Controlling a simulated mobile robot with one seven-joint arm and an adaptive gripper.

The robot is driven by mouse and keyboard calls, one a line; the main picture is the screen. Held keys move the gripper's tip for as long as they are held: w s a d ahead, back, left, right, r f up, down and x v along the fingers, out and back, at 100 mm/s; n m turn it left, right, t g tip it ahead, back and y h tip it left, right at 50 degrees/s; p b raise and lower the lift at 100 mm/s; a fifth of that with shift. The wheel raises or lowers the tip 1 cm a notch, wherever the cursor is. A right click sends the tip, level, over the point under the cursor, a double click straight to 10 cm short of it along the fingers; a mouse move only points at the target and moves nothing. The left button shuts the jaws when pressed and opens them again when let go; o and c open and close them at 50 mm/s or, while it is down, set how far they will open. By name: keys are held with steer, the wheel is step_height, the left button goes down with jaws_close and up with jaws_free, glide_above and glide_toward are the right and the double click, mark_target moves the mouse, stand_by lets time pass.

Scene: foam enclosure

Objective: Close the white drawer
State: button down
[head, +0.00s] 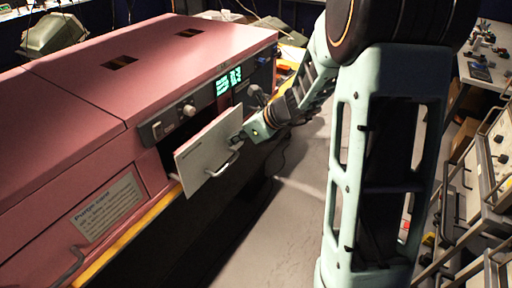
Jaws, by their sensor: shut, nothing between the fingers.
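The white drawer (207,151) sticks out from the front of a long pink cabinet (172,70), with a dark gap visible behind its front panel. A metal bar handle (222,168) is on the panel's lower right. My gripper (240,138) is shut and empty. It is at the right edge of the drawer's front panel, above and right of the handle. I cannot tell whether it touches the panel. My arm comes in from the upper right.
A control panel with a knob (189,110) and a green display (229,80) sits above and right of the drawer. A yellow strip (130,235) runs along the cabinet's lower edge. Grey floor (285,205) is clear right of the drawer. Metal drawer units (484,180) stand at far right.

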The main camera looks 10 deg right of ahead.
steer(key=w+a+p, duration=0.1)
steer(key=w+a, duration=0.4)
steer(key=shift+w+a, duration=0.3)
steer(key=shift+w, duration=0.05)
steer(key=shift+w+a+r, duration=0.1)
steer(key=shift+a+r, duration=0.05)
steer(key=shift+r, duration=0.1)
